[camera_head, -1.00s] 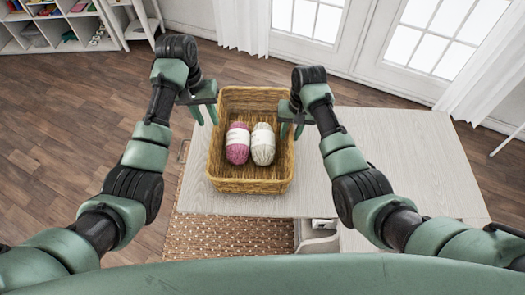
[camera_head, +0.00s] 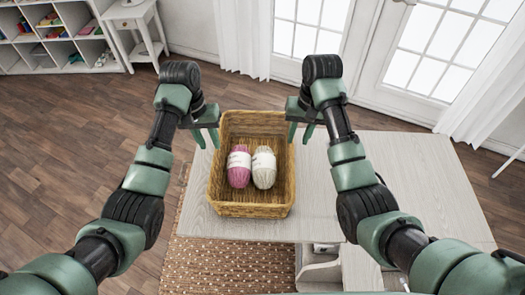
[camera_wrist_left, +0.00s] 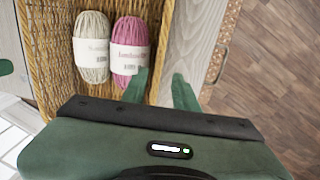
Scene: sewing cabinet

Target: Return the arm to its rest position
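The wicker basket (camera_head: 250,211) stands on the pale wood top, holding a pink yarn skein (camera_head: 239,171) and a cream skein (camera_head: 264,172) side by side. My left gripper (camera_head: 207,138) is open at the basket's left wall. In the left wrist view its fingers (camera_wrist_left: 160,90) show one on each side of the rim, with the skeins beyond. How low they reach is unclear. My right gripper (camera_head: 300,133) is open and empty near the basket's back right corner. One finger overlaps the rim in the picture; I cannot tell whether they touch.
The pale wood top (camera_head: 420,175) is clear to the right of the basket. A woven brown panel (camera_head: 225,265) lies below its front edge. White shelves (camera_head: 60,40) and a small side table (camera_head: 135,25) stand at the back left. Curtained glass doors are behind.

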